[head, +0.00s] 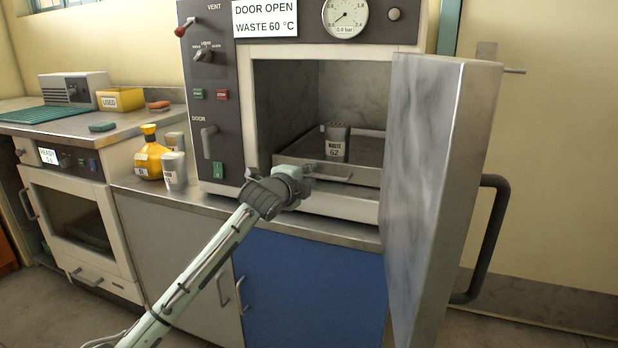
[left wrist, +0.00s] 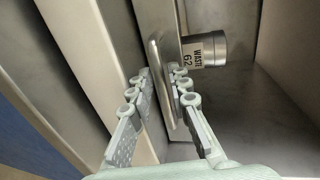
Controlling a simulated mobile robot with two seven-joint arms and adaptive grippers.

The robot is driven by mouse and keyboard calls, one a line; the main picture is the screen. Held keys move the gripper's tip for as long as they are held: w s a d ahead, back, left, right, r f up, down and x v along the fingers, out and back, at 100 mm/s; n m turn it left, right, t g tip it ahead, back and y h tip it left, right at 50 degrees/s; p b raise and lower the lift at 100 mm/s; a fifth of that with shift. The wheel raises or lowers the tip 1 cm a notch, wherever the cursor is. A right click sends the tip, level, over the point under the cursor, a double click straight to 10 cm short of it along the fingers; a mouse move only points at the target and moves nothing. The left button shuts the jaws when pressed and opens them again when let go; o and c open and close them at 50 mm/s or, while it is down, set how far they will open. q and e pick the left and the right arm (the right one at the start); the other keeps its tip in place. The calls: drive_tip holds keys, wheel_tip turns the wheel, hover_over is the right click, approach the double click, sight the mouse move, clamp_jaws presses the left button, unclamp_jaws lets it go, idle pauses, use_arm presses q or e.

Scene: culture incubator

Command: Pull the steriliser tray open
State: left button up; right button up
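The steriliser tray (head: 360,172) is a shallow metal tray inside the open chamber, with a bar handle (head: 331,176) on its front. A metal canister labelled WASTE 62 (head: 336,146) stands upright in it; the canister also shows in the left wrist view (left wrist: 204,50). My left gripper (head: 303,178) is at the left end of the handle. In the left wrist view its fingers (left wrist: 160,88) are apart, with the handle bar (left wrist: 165,85) between the fingertips. I cannot tell whether either finger touches the bar. My right gripper is not in view.
The steriliser door (head: 440,190) stands swung open on the right, with a dark handle (head: 490,240).

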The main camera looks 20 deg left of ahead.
use_arm(q)
drive_tip(key=shift+w, duration=0.1)
clamp_jaws()
idle(0.4)
